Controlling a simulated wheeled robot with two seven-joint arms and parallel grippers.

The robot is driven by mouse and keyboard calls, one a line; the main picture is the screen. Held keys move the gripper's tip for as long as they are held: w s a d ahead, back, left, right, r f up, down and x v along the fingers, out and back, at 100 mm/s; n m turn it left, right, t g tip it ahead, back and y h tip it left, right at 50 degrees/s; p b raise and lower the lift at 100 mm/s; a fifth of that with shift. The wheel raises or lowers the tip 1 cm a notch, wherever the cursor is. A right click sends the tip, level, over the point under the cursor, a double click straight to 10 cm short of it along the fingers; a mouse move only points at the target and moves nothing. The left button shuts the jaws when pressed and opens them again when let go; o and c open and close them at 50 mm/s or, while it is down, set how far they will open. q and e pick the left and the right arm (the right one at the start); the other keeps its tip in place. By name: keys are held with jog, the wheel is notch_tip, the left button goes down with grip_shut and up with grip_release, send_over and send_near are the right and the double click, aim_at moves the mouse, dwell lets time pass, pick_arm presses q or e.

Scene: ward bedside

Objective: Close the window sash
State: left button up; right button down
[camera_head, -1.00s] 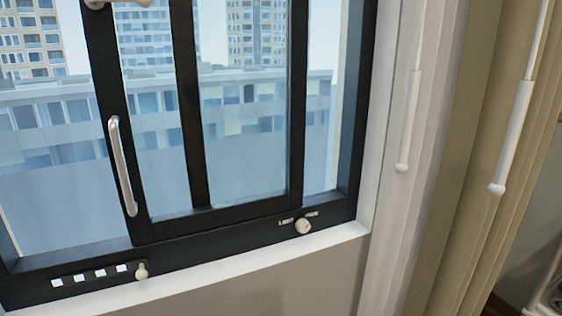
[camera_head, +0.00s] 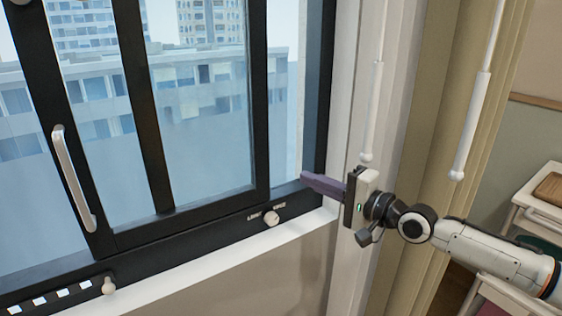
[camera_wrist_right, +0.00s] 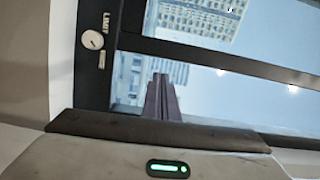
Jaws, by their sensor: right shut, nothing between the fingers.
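The black-framed window sash (camera_head: 258,150) stands in the left and middle of the head view, with a gap of glass or opening between its right edge and the right frame post. Its pale vertical handle (camera_head: 73,178) is on its left stile. My right gripper (camera_head: 304,179) is shut and empty, its purple-grey fingers pointing left in front of the right frame post, right of the sash. In the right wrist view the shut fingers (camera_wrist_right: 160,90) point toward the window, with a frame bar crossing above them. My left gripper is not in view.
A round knob (camera_head: 271,218) beside a label sits on the lower frame; it also shows in the wrist view (camera_wrist_right: 92,40). A small peg (camera_head: 109,286) is at lower left. White rods (camera_head: 470,125) and a beige curtain (camera_head: 425,130) hang at right. A bedside cabinet (camera_head: 535,205) stands far right.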

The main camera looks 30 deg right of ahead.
jog(key=r+x, duration=0.1)
jog(key=x, duration=0.9)
jog(key=shift+d, duration=0.2)
jog(key=shift+w+a+r, duration=0.1)
jog(key=shift+w+r, duration=0.05)
jog(key=shift+w, duration=0.05)
